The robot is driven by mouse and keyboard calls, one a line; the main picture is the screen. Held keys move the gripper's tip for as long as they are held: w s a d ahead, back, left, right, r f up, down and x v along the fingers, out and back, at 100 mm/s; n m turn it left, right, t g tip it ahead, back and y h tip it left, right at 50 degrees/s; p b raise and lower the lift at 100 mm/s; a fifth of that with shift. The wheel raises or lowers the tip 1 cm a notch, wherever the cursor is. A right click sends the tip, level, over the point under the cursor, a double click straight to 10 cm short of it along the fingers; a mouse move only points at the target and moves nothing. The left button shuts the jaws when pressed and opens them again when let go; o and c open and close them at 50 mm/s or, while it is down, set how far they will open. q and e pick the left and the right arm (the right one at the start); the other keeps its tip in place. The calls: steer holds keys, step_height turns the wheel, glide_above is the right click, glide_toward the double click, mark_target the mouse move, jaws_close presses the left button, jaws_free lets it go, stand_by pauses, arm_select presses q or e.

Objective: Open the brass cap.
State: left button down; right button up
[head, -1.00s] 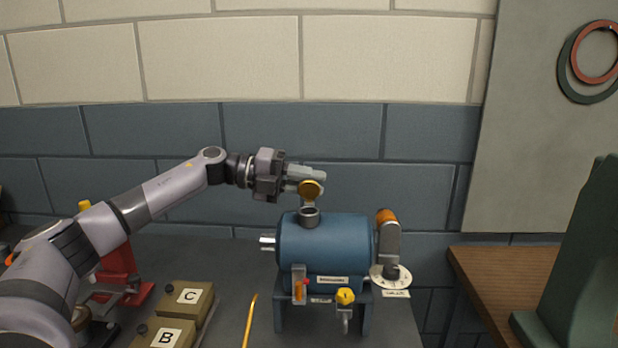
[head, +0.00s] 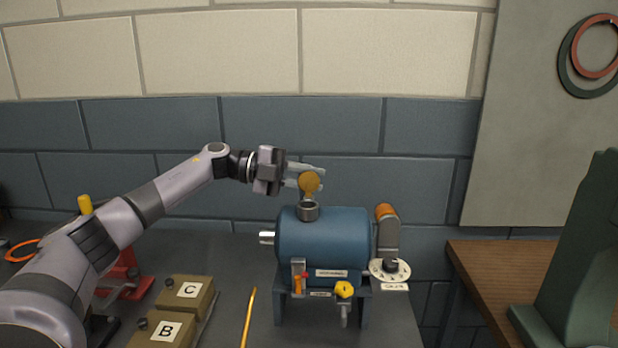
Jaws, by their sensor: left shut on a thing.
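The brass cap (head: 309,184) is a round golden disc above the grey filler neck (head: 307,211) on top of the blue tank (head: 322,236). The cap stands tilted up on edge, its face towards me, and the neck's opening shows below it. My left gripper (head: 308,175) comes in from the left with its fingers at the cap's upper part, shut on it. The exact contact is partly hidden by the cap. My right gripper is not in view.
Boxes marked C (head: 186,294) and B (head: 163,331) stand at the lower left, with a yellow rod (head: 249,316) to their right. An orange-topped lever (head: 387,228) and dial stand at the tank's right. A wooden table (head: 490,285) is further right.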

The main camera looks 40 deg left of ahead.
arm_select(q)
steer(key=c, duration=1.1)
jaws_free()
steer(key=shift+o, duration=0.2)
steer(key=b+v, duration=0.2)
steer(key=v, duration=0.5)
